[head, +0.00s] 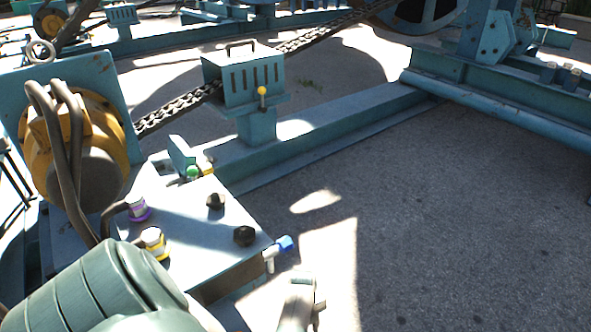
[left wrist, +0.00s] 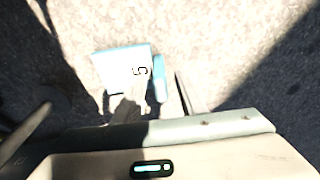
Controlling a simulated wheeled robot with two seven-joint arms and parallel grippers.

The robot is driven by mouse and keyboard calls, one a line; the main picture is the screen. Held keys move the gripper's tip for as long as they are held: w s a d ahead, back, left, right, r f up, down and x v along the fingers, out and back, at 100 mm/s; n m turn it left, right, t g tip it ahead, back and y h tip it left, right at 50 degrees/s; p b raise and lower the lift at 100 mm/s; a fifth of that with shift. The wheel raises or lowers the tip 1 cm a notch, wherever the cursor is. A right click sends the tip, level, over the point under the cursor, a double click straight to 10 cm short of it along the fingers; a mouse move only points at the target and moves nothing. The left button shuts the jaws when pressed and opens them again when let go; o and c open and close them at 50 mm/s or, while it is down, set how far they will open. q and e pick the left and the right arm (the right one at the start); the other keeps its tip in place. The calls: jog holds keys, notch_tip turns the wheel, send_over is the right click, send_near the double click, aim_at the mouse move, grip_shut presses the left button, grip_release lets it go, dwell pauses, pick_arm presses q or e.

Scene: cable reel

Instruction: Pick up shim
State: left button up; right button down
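No part is clearly recognisable as the shim. In the left wrist view a pale blue block (left wrist: 122,66) with a dark mark like a 5 is in front of my left gripper, with a narrower blue piece (left wrist: 158,78) beside it. Pale and dark parts, possibly my left gripper's fingers, overlap or stand close to the block's near edge; I cannot tell whether they grip it. In the head view a pale part at the bottom (head: 298,304), possibly my left gripper, is right of the machine's corner. My right gripper is not in view.
A teal machine plate (head: 200,235) carries black knobs (head: 244,236) and coloured-ring fittings (head: 139,209). A blue-tipped fitting (head: 285,243) juts from its right corner. A chain (head: 180,105) runs to a slotted box (head: 243,77). Teal beams cross behind. Open pavement (head: 450,230) lies right.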

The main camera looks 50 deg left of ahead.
pick_arm(q)
jog(key=shift+d+f, duration=0.1)
jog(key=shift+f, duration=0.55)
jog(key=shift+c, duration=0.4)
grip_shut()
jog(key=shift+r, duration=0.1)
dwell(0.8)
